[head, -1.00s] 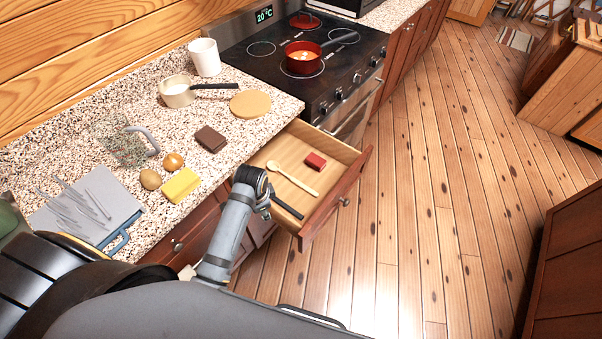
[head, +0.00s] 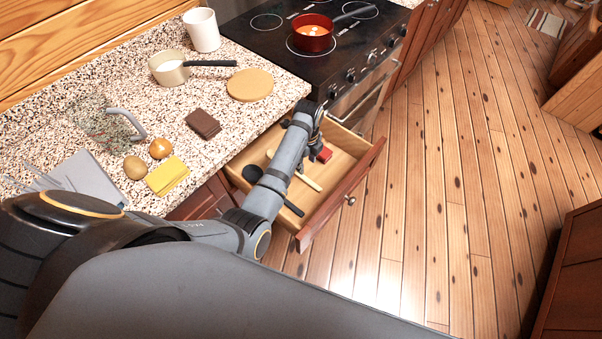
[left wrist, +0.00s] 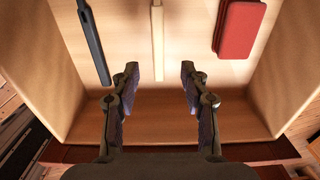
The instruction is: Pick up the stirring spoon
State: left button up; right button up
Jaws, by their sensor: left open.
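The pale wooden stirring spoon lies in the open drawer. In the head view its handle end (head: 310,183) shows beside my left forearm, which hides its middle. In the left wrist view its handle (left wrist: 157,42) runs up the middle, with its lower end between the fingertips in the picture. My left gripper (left wrist: 159,77) is open and empty, one finger on each side of the handle line; the height gap is hard to judge. In the head view this gripper (head: 317,148) is over the drawer, partly hidden by its wrist. My right gripper is not in view.
The drawer (head: 341,205) also holds a black utensil (left wrist: 93,42) left of the spoon and a red block (left wrist: 238,28) to its right. The counter holds a yellow sponge (head: 168,176) and a brown block (head: 203,124). A stove with a red pan (head: 311,36) stands behind.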

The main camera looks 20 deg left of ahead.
aim_at(304, 177)
pick_arm(q)
notch_tip(304, 177, down, 4)
jog(key=shift+s+a+r, duration=0.1)
jog(key=shift+a+r, duration=0.05)
jog(key=shift+r, duration=0.1)
jog(key=shift+f, duration=0.4)
notch_tip(304, 177, down, 4)
jog(key=shift+a+r, duration=0.1)
jog(key=shift+f, duration=0.4)
jog(key=c, duration=0.6)
grip_shut()
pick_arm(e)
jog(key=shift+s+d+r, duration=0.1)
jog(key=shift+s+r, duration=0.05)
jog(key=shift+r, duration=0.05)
